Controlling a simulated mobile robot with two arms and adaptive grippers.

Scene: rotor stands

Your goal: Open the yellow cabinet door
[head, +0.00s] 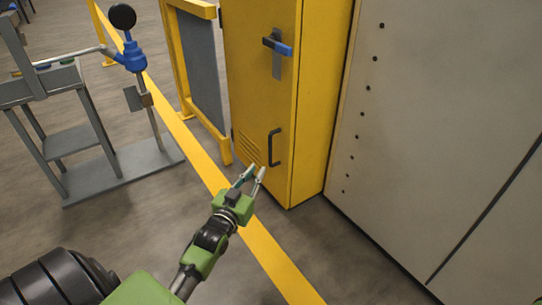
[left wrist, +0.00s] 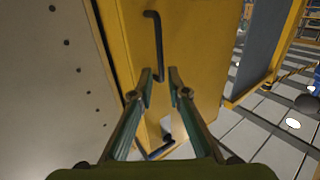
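The yellow cabinet door (head: 262,95) is closed in the head view. My green left gripper (head: 256,171) is open and empty, in front of the door and just below-left of the black handle in the picture. In the left wrist view, where the scene looks upside down, the two fingertips (left wrist: 160,73) are apart, with the black handle (left wrist: 154,45) beyond them. The lever (left wrist: 162,150) shows between the fingers. My right gripper is not in view.
A tall pale panel (head: 440,120) stands right beside the cabinet. A yellow-framed grey barrier (head: 202,70) stands to its left. A grey stand with a blue joint (head: 135,57) is farther left. A yellow floor line (head: 270,255) crosses open floor in front.

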